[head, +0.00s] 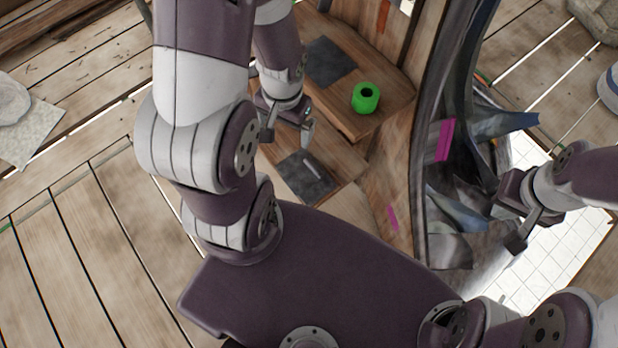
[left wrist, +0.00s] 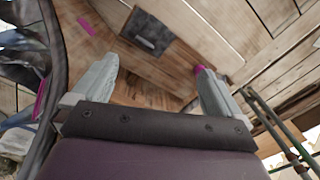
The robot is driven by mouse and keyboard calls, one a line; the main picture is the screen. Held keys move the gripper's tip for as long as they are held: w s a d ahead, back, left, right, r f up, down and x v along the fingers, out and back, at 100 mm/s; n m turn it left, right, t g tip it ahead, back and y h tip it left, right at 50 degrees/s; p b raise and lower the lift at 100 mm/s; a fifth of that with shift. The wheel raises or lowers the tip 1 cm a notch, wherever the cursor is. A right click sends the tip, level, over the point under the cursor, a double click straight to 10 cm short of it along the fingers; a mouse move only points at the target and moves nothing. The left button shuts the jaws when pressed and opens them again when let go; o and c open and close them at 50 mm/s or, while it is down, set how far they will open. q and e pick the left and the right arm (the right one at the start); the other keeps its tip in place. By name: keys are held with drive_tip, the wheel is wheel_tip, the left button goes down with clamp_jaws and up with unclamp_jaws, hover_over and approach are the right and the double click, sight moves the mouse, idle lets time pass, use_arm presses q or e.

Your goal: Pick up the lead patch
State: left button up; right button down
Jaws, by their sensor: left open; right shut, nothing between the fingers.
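Two dark grey flat squares lie on the wooden steps in the head view, and I cannot tell for sure which is the lead patch. The nearer square (head: 303,181) has a small pale piece (head: 312,164) on it. The farther square (head: 330,62) is bare. One dark square (left wrist: 150,33) with a small pale mark also shows in the left wrist view, beyond the fingers. My left gripper (head: 287,126) is open and empty above the steps, between the two squares; its fingers also show apart in the left wrist view (left wrist: 155,72). My right gripper (head: 519,222) is shut and empty at the right.
A green hollow cylinder (head: 366,97) stands on the upper step, right of the left gripper. A curved dark-edged wall (head: 428,130) separates the steps from crumpled grey sheet (head: 455,210) and a magenta piece (head: 445,139). A pale slab (head: 28,130) lies far left.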

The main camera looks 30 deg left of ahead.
use_arm(q)
drive_tip(key=a+f+m+b, duration=0.1)
drive_tip(key=a+f+b, duration=0.2)
drive_tip(key=f+b, duration=1.05)
drive_tip(key=m+t+h, duration=0.2)
drive_tip(key=m+t, duration=0.2)
approach(313, 167)
drive_tip(key=f+b, duration=0.2)
drive_tip(key=shift+w+a+f, duration=0.15)
drive_tip(key=shift+w+f, duration=0.15)
drive_tip(key=shift+f, duration=0.05)
drive_tip(key=b+x, duration=0.1)
drive_tip(key=x, duration=0.2)
drive_tip(key=b+x, duration=0.2)
drive_tip(key=x, duration=0.1)
drive_tip(key=shift+w+d, duration=0.1)
drive_tip(key=shift+d, duration=0.15)
use_arm(e)
wheel_tip(313, 167, down, 22)
use_arm(q)
drive_tip(key=shift+r, duration=0.1)
drive_tip(key=c, duration=1)
